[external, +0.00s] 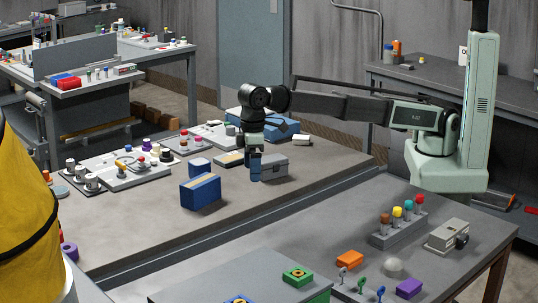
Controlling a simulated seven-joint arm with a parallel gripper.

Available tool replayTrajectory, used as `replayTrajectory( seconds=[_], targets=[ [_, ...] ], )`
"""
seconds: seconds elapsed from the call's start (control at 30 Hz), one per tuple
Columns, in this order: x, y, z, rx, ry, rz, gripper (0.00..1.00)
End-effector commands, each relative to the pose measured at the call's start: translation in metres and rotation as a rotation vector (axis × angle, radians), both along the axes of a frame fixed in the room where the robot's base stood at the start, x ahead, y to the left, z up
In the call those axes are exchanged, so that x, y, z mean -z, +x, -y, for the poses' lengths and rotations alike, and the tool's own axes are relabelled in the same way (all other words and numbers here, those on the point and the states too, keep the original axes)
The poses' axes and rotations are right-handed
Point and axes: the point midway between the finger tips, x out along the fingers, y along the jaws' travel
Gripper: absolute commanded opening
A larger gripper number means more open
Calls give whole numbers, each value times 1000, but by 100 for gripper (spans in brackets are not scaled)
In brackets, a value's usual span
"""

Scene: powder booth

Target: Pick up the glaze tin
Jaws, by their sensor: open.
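My gripper (255,174) hangs down over the middle of the grey table, its jaws open, with its blue fingers low near the tabletop. A grey box-like container (273,166) stands just to the right of the fingers, partly behind them. A larger blue box (200,191) stands to the left and nearer the camera, apart from the gripper. A small blue block (199,168) sits behind that box. No label can be read, so I cannot tell which of these is the glaze tin. The space between the fingers is too small to make out.
A white tray (133,181) with knobs and several small pots lies on the left. A blue case (281,130) and a small white box (301,140) are behind the gripper. The table's front right is clear. A nearer table holds a rack of coloured knobs (398,232).

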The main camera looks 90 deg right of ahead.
Motion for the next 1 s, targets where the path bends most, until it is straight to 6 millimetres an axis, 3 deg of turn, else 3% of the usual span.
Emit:
replayTrajectory(
  seconds=[0.03, 0.1, 0.3, 0.7, 1.0],
  targets=[
    [-1, 16, 24, 33, 3, 1, 97],
    [-3, 35, 54, 75, 10, 3, 97],
    [-10, 78, 133, 177, 36, 19, 97],
    [-19, 122, 237, 197, 102, 87, 97],
    [-25, 128, 225, -121, 172, 220, 97]
  ],
)
